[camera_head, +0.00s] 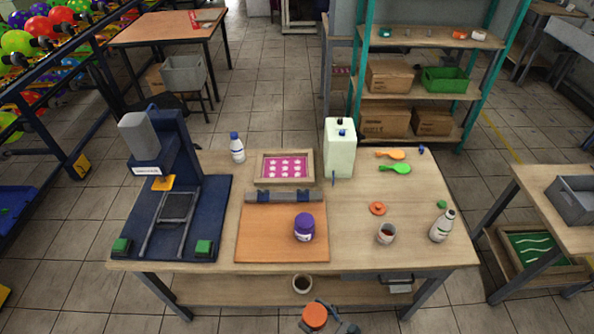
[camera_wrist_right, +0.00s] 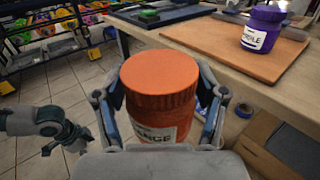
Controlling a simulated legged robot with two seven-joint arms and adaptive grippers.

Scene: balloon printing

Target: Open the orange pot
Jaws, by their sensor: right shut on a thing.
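The orange pot (camera_head: 315,315) is at the bottom of the head view, in front of the table edge and off the table. My right gripper (camera_head: 330,325) is shut around it. In the right wrist view the orange pot (camera_wrist_right: 160,100) stands upright between the fingers, with its ribbed orange lid on and a white label partly hidden. My left gripper (camera_wrist_right: 60,130) shows at the left of the right wrist view, apart from the pot; its opening is unclear. It is not in the head view.
A purple pot (camera_head: 304,228) stands on the orange-brown board (camera_head: 265,250). A blue press (camera_head: 170,190) fills the left side.

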